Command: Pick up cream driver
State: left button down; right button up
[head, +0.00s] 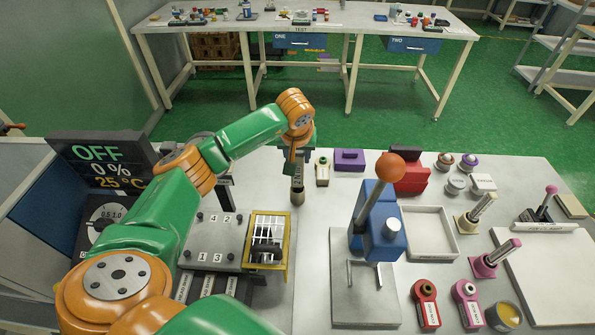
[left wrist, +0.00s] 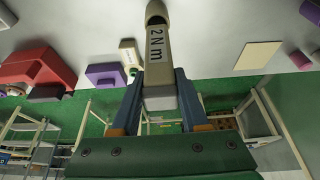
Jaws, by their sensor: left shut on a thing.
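The cream driver (left wrist: 157,55) has "2 N m" printed on its side and shows between the two fingers of my left gripper (left wrist: 160,98) in the left wrist view. The fingers are shut on its body. In the head view my left gripper (head: 297,157) hangs over the back middle of the table, pointing down, with the driver (head: 298,190) standing roughly upright below it. I cannot tell whether the driver's lower end touches the table. My right gripper is not in view.
A small cream item with a green end (head: 322,172) and a purple block (head: 349,159) stand just right of the driver. A blue press with an orange knob (head: 377,222) is to the front right. A numbered plate (head: 214,240) and yellow-framed cage (head: 267,243) stand front left.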

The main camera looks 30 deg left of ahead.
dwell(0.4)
pick_arm(q)
notch_tip(320, 180, up, 9)
jog(key=shift+w+f+b, duration=0.1)
jog(key=shift+b, duration=0.7)
jog(key=shift+r, duration=0.6)
